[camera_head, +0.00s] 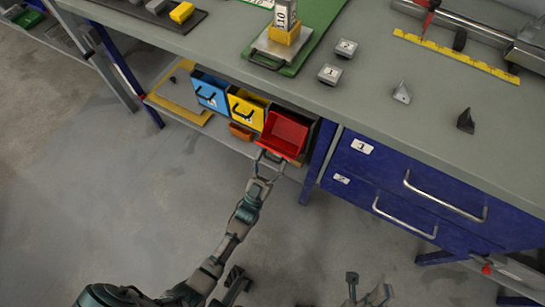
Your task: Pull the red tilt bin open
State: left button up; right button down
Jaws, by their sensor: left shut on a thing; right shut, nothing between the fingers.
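The red tilt bin (285,132) is the right one of three bins under the bench edge. It is tilted forward, with its top open and its inside showing. My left gripper (268,160) is at the bin's lower front edge, shut on its handle. The handle itself is mostly hidden by the fingers. My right gripper (366,284) is low at the bottom edge of the view, empty and shut, well apart from the bins.
The blue bin (210,91) and yellow bin (245,107) stand left of the red one. A blue bench leg (319,163) and blue drawers (390,190) with bar handles are close on the right. Open floor (130,200) lies in front.

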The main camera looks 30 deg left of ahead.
pick_arm(q)
jog(key=shift+f, duration=0.4)
jog(key=o, duration=1.6)
jog(key=shift+c, duration=0.2)
jog(key=shift+o, duration=0.5)
jog(key=shift+r, duration=0.15)
jog(key=v, duration=1.2)
